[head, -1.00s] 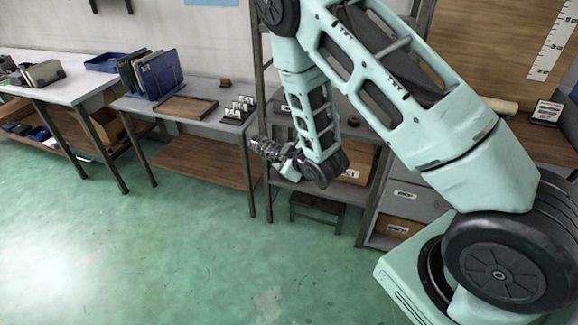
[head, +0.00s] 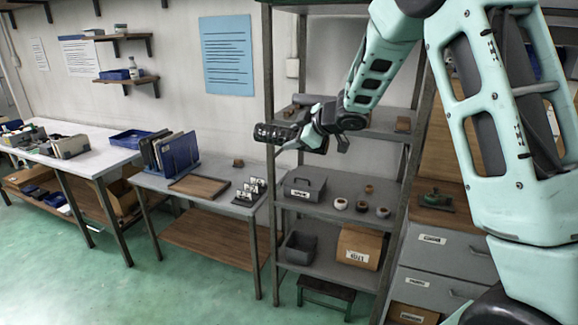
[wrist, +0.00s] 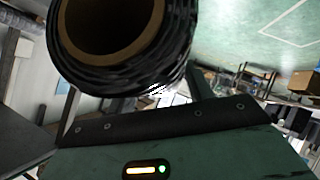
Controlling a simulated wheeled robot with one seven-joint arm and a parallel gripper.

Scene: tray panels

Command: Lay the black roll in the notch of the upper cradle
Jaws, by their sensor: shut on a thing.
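The black roll (head: 277,134) is held by my gripper (head: 296,136), in front of the left end of the upper shelf board in the head view. In the wrist view the roll (wrist: 178,50) is large and near, with an open brown cardboard core. My gripper is shut on it; the fingertips are mostly hidden by the roll. A grey piece (head: 305,99) sits on the upper shelf just behind the roll; it may be the upper cradle, but its notch cannot be made out.
The grey shelf rack has uprights (head: 269,60) close to the roll. A box (head: 358,247) and grey bin (head: 299,247) stand below. A side table holds a wooden tray (head: 193,187) and blue file rack (head: 180,153).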

